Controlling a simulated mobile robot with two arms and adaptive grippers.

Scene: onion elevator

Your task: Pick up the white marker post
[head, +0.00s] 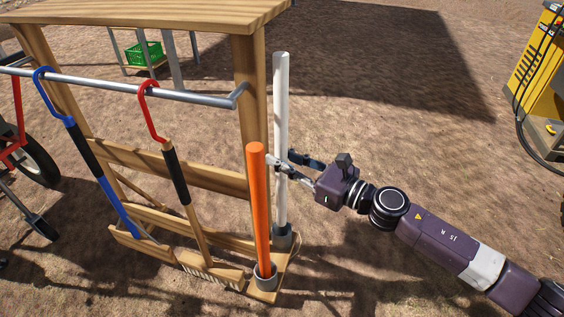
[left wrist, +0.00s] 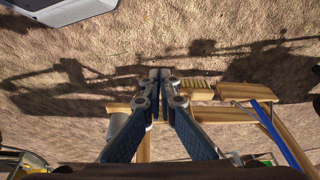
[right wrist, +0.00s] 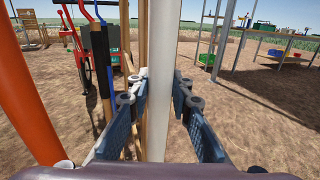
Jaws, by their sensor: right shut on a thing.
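The white marker post (head: 281,100) stands upright at the right side of the wooden rack. Its lower end is at a grey socket (head: 284,238) on the rack's base; I cannot tell how deep it sits. My right gripper (head: 276,163) reaches in from the right and is shut on the post around mid-height. In the right wrist view the white post (right wrist: 162,60) runs between the two fingers. My left gripper (left wrist: 160,76) shows only in the left wrist view, with its fingertips together and nothing seen between them.
An orange post (head: 261,200) stands in a grey cup (head: 265,275) just in front of the white post. Blue (head: 95,160) and red (head: 152,115) hooked-handle tools hang from the rack's metal rail (head: 190,95). A yellow machine (head: 535,70) is at far right. Open ground lies behind the post.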

